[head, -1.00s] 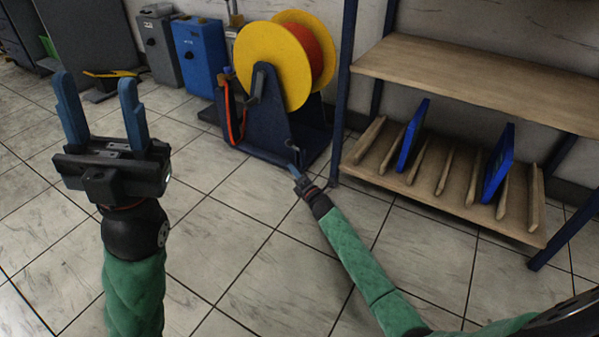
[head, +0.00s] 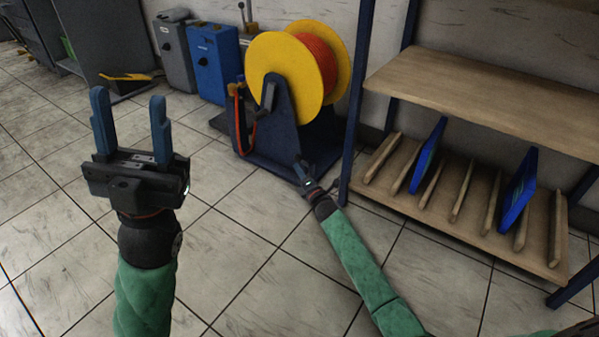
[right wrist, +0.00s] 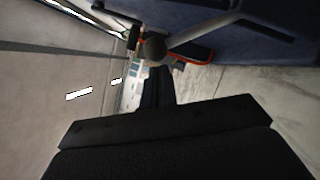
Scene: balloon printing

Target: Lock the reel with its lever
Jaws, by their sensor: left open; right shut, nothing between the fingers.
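The reel (head: 284,68) has yellow flanges with an orange winding between them. It sits upright on a dark blue stand (head: 281,118). A dark lever (head: 265,101) with a grip shows on the near side of the stand. In the right wrist view, a round dark knob on a grey rod (right wrist: 153,47) appears just beyond my fingertips; contact cannot be told. My right gripper (head: 302,170) is shut and empty, low in front of the stand's right part. It also shows in the right wrist view (right wrist: 152,88). My left gripper (head: 131,125) is open and empty, raised at the left.
A wooden shelf rack (head: 450,190) with blue panels between slats stands right of the reel, its blue post close to my right arm. A blue box (head: 213,62) and a grey box (head: 174,52) stand left of the reel. The tiled floor in front is clear.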

